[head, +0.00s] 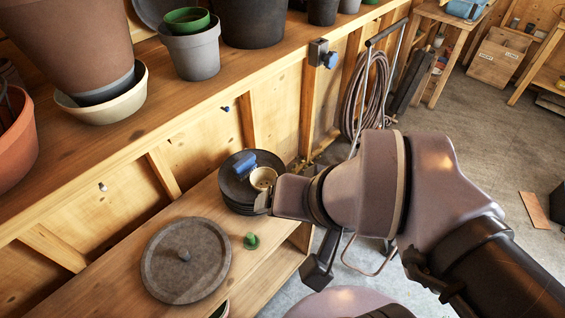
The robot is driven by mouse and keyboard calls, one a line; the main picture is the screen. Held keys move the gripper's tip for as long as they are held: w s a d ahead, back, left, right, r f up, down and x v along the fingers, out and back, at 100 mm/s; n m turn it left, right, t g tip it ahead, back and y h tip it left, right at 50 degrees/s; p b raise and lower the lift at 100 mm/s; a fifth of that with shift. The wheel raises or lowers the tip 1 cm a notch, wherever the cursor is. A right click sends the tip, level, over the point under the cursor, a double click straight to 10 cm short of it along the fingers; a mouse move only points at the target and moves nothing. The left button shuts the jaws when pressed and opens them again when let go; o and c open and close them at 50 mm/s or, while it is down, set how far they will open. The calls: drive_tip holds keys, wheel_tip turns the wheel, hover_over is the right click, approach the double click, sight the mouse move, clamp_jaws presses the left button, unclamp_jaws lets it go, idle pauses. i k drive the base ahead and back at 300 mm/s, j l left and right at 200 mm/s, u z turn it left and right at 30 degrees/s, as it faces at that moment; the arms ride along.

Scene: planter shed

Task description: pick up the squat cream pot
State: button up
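A small squat cream pot (263,177) stands on a stack of dark saucers (232,187) on the lower shelf, near the middle of the head view. My gripper (266,195) is at the pot's near right side, with my arm reaching in from the right. A dark part of the gripper covers the pot's lower right edge. I cannot tell whether it touches the pot, or whether the fingers are apart or closed.
A blue object (244,162) lies on the saucers beside the pot. A round grey lid (186,260) and a small green item (251,241) are on the same shelf. The upper shelf (150,125) with several pots overhangs at left. A hose cart (366,100) stands behind.

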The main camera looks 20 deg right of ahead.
sight(260, 178)
drive_tip(key=u, duration=5.5)
drive_tip(key=z, duration=5.5)
drive_tip(key=i+j+u, duration=0.2)
drive_tip(key=i+u, duration=0.15)
drive_tip(key=i, duration=0.05)
